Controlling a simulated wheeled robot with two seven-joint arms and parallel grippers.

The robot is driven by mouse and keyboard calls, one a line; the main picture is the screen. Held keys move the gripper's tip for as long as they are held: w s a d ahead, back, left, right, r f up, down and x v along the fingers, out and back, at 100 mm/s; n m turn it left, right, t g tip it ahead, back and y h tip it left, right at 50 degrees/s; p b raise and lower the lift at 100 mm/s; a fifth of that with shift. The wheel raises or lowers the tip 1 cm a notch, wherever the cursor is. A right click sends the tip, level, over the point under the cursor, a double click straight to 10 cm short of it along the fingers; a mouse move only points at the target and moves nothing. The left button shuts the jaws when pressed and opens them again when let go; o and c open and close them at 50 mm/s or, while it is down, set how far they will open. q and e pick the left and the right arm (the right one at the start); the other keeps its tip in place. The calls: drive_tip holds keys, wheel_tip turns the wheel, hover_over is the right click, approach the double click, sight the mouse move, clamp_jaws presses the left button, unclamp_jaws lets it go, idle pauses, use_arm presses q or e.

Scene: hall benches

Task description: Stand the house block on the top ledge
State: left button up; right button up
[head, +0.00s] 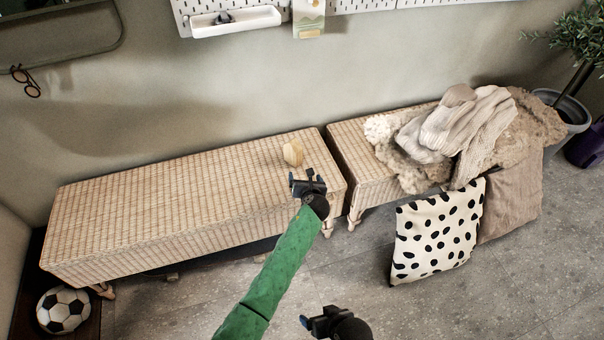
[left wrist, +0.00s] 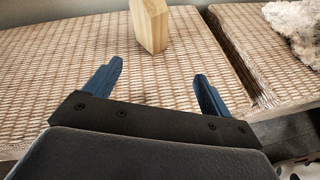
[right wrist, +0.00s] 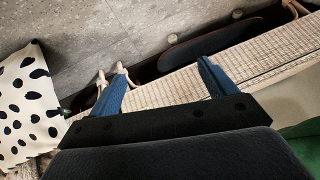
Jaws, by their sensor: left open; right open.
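The house block (head: 293,153) is a small pale wooden block standing on the left wicker bench (head: 160,200), near its right end. In the left wrist view the block (left wrist: 149,24) stands upright just beyond my fingertips, its top cut off by the frame. My left gripper (head: 308,180) is open and empty, in front of the block and apart from it; its blue fingers (left wrist: 158,82) are spread. My right gripper (head: 318,322) is open and empty, low in front of the benches. The right wrist view shows its fingers (right wrist: 162,75) above the floor and a bench edge.
A right wicker bench (head: 345,140) holds blankets (head: 465,130). A spotted cushion (head: 436,236) and a brown cushion (head: 512,196) lean against it. A white wall tray (head: 235,21) hangs on a pegboard above. A football (head: 63,310) lies lower left. The left bench is mostly clear.

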sight(296, 160)
use_arm(q)
drive_tip(key=shift+b+x, duration=0.8)
drive_tip(key=shift+x, duration=0.05)
drive_tip(key=shift+w+a, duration=0.15)
drive_tip(key=shift+w, duration=0.1)
drive_tip(key=shift+w+a+f+b, duration=0.1)
drive_tip(key=shift+w+a+b, duration=0.2)
drive_tip(key=shift+w+b, duration=0.65)
drive_tip(key=shift+w+a+f+b, duration=0.1)
drive_tip(key=shift+w+f+b, duration=0.15)
drive_tip(key=shift+b, duration=0.5)
drive_tip(key=shift+w+a+f+b, duration=0.1)
drive_tip(key=shift+w+a+b, duration=0.1)
drive_tip(key=shift+w+b, duration=0.45)
drive_tip(key=shift+w+a+r+p, duration=0.1)
drive_tip(key=shift+w+r+p, duration=0.2)
drive_tip(key=shift+p, duration=0.2)
drive_tip(key=shift+w+a+f, duration=0.2)
drive_tip(key=shift+w, duration=0.4)
drive_tip(key=shift+w+a+f, duration=0.2)
drive_tip(key=shift+w+a, duration=0.05)
drive_tip(key=shift+w, duration=0.4)
drive_tip(key=shift+w+f+p, duration=0.1)
drive_tip(key=shift+w+p, duration=0.1)
drive_tip(key=shift+p, duration=0.1)
use_arm(e)
wheel_tip(296, 160, down, 15)
drive_tip(key=s+t, duration=0.1)
drive_tip(key=shift+s+t, duration=0.25)
drive_tip(key=shift+t, duration=0.05)
